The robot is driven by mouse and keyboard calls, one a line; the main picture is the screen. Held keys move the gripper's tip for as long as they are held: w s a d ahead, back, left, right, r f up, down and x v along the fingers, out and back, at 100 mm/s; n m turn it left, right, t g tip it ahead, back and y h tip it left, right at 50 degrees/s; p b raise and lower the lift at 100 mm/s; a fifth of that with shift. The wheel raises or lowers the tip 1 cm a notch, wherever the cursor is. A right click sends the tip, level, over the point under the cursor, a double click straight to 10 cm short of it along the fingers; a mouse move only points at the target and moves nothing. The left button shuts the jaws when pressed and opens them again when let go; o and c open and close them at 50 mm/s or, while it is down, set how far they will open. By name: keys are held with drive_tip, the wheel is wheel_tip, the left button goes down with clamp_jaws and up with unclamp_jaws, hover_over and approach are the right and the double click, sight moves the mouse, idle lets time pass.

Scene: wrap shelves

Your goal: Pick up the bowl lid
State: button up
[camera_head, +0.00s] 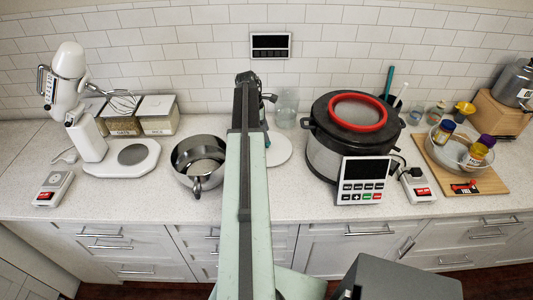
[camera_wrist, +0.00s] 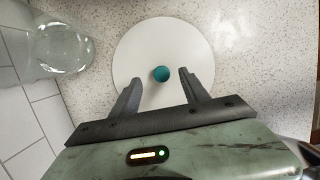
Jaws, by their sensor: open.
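The bowl lid (camera_wrist: 139,48) is a flat white disc with a teal knob (camera_wrist: 161,74) at its centre. It lies on the counter and fills the upper middle of the wrist view. In the head view the lid (camera_head: 281,150) is partly hidden behind my arm, with its right side showing. My gripper (camera_wrist: 157,82) is open over the lid, and the knob stands between its two dark fingers with a gap on each side. I cannot tell the exact height of the fingers above the lid. In the head view the fingers are hidden by my arm.
A clear glass (camera_head: 287,108) stands just behind the lid, near the wall. A steel pot (camera_head: 183,160) is to the left and a large black-lidded cooker (camera_head: 322,158) to the right. A wooden board (camera_head: 487,181) with a glass bowl (camera_head: 443,156) is at far right.

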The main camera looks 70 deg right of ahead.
drive_tip(key=b+x, duration=0.5)
drive_tip(key=shift+w+a+f, duration=0.2)
drive_tip(key=shift+w+f, duration=0.1)
drive_tip(key=shift+w, duration=0.05)
drive_tip(key=shift+r, duration=0.2)
clamp_jaws()
wheel_tip(320, 180, up, 18)
drive_tip(key=p, duration=1.8)
drive_tip(key=s+a+r+n+p, duration=0.1)
drive_tip(key=s+a+r+p, duration=0.3)
drive_tip(key=a, duration=0.6)
